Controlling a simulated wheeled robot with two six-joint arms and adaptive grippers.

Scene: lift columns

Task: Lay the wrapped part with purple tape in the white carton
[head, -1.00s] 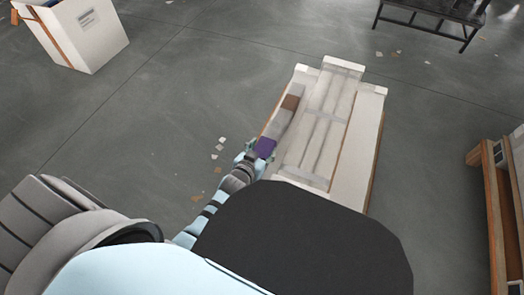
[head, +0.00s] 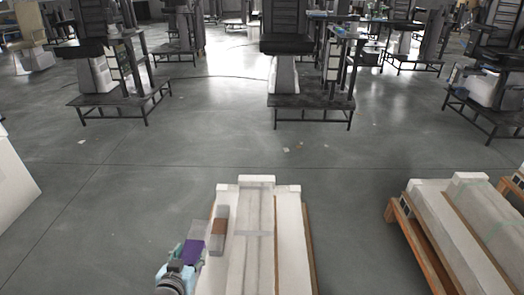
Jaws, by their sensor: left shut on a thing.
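The wrapped grey part with purple tape (head: 193,249) is at the bottom, left of centre, in the head view. My left gripper (head: 183,262) is shut on it near the purple band. The part's grey far end points away from me. It is beside the left edge of a long white pack; I cannot tell how high it is held. A white box-like thing (head: 12,178), perhaps the white carton, is cut off at the left edge. Its inside is not visible. My right gripper is not in view.
A grey wrapped part with a brown band (head: 219,228) lies along the left side of the long white pack (head: 287,240). Another white pack on a wooden pallet (head: 420,245) is at right. Black-based column stands (head: 310,100) are farther back. Floor between is mostly clear.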

